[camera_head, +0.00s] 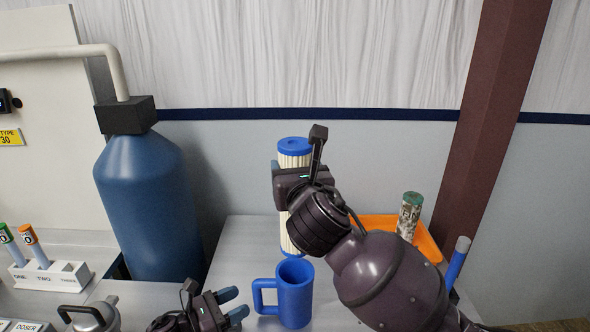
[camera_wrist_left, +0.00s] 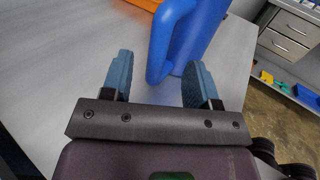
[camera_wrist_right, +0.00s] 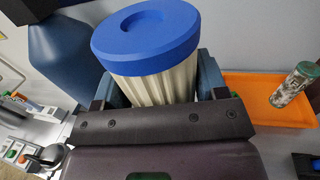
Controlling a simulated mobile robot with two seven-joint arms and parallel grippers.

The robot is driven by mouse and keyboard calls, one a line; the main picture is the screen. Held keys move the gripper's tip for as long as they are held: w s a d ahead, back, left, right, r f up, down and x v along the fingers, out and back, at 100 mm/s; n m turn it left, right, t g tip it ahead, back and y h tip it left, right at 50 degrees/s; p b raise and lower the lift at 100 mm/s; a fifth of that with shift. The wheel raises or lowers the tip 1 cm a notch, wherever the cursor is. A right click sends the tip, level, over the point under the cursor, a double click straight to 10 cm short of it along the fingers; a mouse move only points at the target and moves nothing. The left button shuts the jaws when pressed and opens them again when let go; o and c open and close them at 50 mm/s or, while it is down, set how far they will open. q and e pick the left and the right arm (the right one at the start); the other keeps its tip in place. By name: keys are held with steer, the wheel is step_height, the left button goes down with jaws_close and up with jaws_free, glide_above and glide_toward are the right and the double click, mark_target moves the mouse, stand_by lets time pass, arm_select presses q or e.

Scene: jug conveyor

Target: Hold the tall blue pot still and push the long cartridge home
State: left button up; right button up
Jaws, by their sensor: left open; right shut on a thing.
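The tall blue pot (camera_head: 295,296) stands upright on the grey bench, with its handle to the left in the head view. In the left wrist view the pot (camera_wrist_left: 200,35) has its handle between my fingers' reach. My left gripper (camera_head: 233,304) is open beside the handle; its fingers (camera_wrist_left: 160,82) stand either side of the handle, apart from it. My right gripper (camera_wrist_right: 163,85) is shut on the long cartridge (camera_head: 284,232), a white pleated cylinder with a blue cap (camera_wrist_right: 146,36). The cartridge is upright above or behind the pot; its lower end is partly hidden by the pot.
An orange tray (camera_head: 428,245) with a dirty green-capped cartridge (camera_head: 409,215) lies at the right. A blue stick-like thing (camera_head: 458,262) stands further right. A large blue tank (camera_head: 148,205) and a white holder (camera_head: 52,274) are at the left.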

mark_target(257, 292)
arm_select(q)
steer(key=shift+x, duration=3)
jaws_close()
jaws_free()
jaws_close()
